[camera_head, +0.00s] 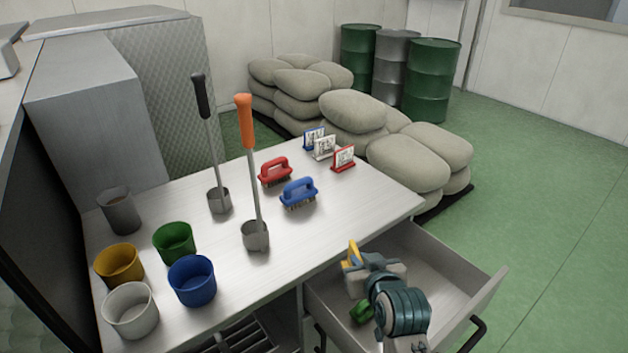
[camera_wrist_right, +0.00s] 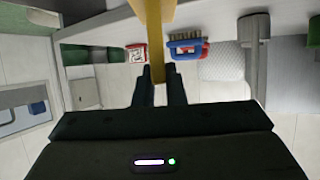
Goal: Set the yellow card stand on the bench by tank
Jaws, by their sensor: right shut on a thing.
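The yellow card stand (camera_head: 352,252) shows as a small yellow piece at my right gripper (camera_head: 360,264) in the head view; the gripper and wrist hide most of it. In the right wrist view the yellow stand (camera_wrist_right: 154,30) sits between the two dark fingertips (camera_wrist_right: 160,78), which are shut on it. The gripper is over the open drawer (camera_head: 450,268), close to the bench's front edge. The bench (camera_head: 335,205) has a pale metal top. I cannot tell which thing is the tank. My left gripper is not in view.
Blue (camera_head: 313,137), white (camera_head: 324,148) and red (camera_head: 343,158) card stands are at the bench's far end. Brushes (camera_head: 298,193), tall-handled tools (camera_head: 254,180) and several cups (camera_head: 192,280) stand on it. A green thing (camera_head: 362,312) lies in the drawer. The bench's right front is clear.

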